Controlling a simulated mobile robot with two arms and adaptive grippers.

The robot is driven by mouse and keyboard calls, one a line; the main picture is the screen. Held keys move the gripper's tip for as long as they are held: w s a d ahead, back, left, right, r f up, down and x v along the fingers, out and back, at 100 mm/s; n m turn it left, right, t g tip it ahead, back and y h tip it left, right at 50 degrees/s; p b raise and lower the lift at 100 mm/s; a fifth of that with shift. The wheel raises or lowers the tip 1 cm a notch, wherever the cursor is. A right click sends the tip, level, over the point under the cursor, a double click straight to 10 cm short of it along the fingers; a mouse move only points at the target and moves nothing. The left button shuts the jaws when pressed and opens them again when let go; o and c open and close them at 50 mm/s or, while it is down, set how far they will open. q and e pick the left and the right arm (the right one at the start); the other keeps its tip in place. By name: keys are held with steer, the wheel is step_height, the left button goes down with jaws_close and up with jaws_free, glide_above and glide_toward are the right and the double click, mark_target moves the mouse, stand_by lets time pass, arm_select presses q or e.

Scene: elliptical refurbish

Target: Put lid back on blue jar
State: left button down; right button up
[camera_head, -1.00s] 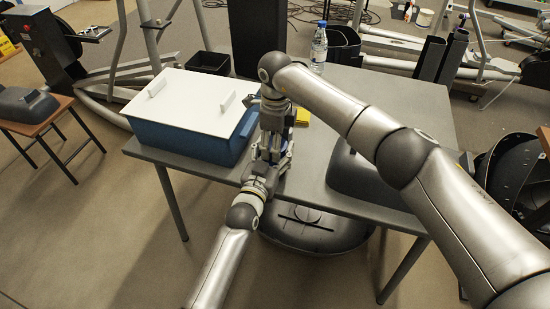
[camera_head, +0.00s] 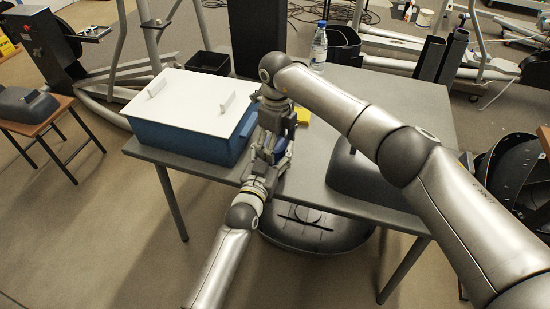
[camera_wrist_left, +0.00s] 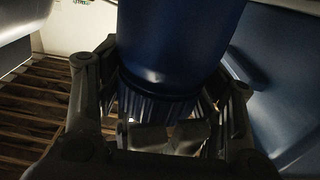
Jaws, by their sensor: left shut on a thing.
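My left gripper (camera_head: 268,150) is over the front of the grey table, beside the blue box. In the left wrist view, its fingers (camera_wrist_left: 160,110) are shut around a smooth blue cylinder, the blue jar (camera_wrist_left: 180,40). A darker ribbed band (camera_wrist_left: 160,100) lies between the fingers; I cannot tell whether it is the lid. In the head view only a small blue patch of the jar (camera_head: 282,153) shows beside the gripper. My right gripper (camera_head: 270,100) points down close above the left one. Its fingertips are mostly hidden, and I cannot tell what they hold.
A blue box (camera_head: 190,140) with a white lid (camera_head: 185,100) stands left on the grey table (camera_head: 400,95). A yellow item (camera_head: 302,116) lies behind the grippers. A water bottle (camera_head: 319,48) stands at the back and a dark grey shell (camera_head: 365,180) at the right.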

steer(key=shift+a+r, duration=0.15)
steer(key=shift+a, duration=0.05)
steer(key=shift+r, duration=2.2)
steer(key=shift+c, duration=0.4)
steer(key=shift+r+n, duration=1.7)
steer(key=shift+f, duration=4)
